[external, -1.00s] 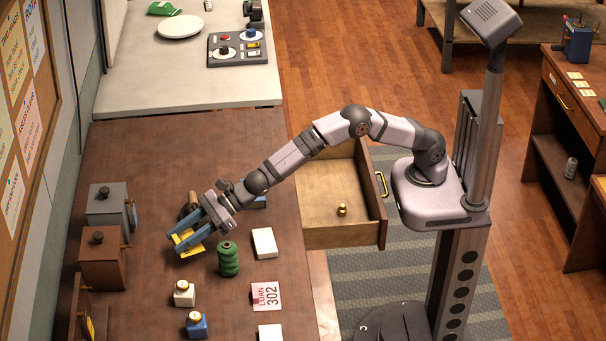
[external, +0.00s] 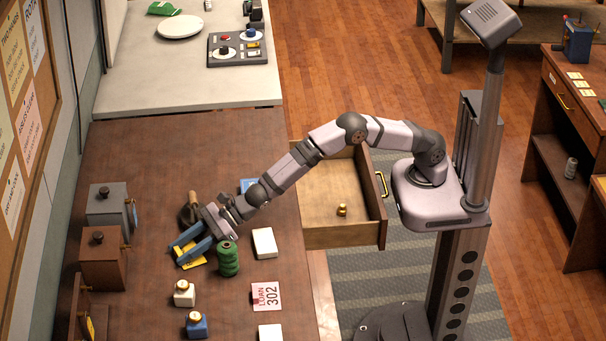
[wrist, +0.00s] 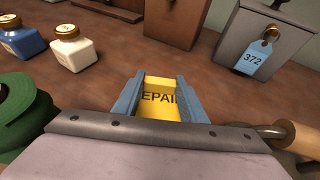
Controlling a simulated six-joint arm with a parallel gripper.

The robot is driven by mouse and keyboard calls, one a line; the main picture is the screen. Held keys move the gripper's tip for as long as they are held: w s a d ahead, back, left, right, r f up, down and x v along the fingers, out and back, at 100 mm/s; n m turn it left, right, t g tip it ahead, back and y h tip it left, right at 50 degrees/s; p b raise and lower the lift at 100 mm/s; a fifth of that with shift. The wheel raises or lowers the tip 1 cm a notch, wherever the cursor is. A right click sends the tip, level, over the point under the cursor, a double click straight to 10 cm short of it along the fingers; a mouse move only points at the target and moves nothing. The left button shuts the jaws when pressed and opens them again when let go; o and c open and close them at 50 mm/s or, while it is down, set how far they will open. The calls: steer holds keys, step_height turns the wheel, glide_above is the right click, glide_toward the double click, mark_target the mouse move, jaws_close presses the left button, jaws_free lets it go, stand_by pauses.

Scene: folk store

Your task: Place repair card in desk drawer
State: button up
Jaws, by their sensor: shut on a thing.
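The yellow repair card (external: 190,254) is between the blue fingers of my gripper (external: 187,247), low over the brown desk top. In the wrist view the card (wrist: 160,98) shows part of its lettering, "EPAI", and the fingers of my gripper (wrist: 158,97) close on both its sides. Its outer edges are partly hidden by the fingers. The desk drawer (external: 318,236) is pulled open on the desk's right side, under my arm. A small brass weight (external: 342,210) stands inside it, with bare floor around it.
A green thread spool (external: 228,259) stands just right of my gripper. A white block (external: 264,243), a LOAN 302 card (external: 266,296), a white bottle (external: 184,294) and a blue bottle (external: 196,325) are nearby. Grey (external: 108,207) and brown (external: 102,258) boxes line the left.

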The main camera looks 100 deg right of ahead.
steer(key=shift+f, duration=0.1)
steer(key=o, duration=1.1)
steer(key=shift+s+r, duration=0.1)
steer(key=shift+r, duration=0.1)
steer(key=b+v, duration=0.2)
steer(key=v, duration=0.3)
steer(key=shift+d, duration=0.1)
steer(key=shift+b+v, duration=0.35)
steer(key=shift+v, duration=0.8)
steer(key=shift+o, duration=0.5)
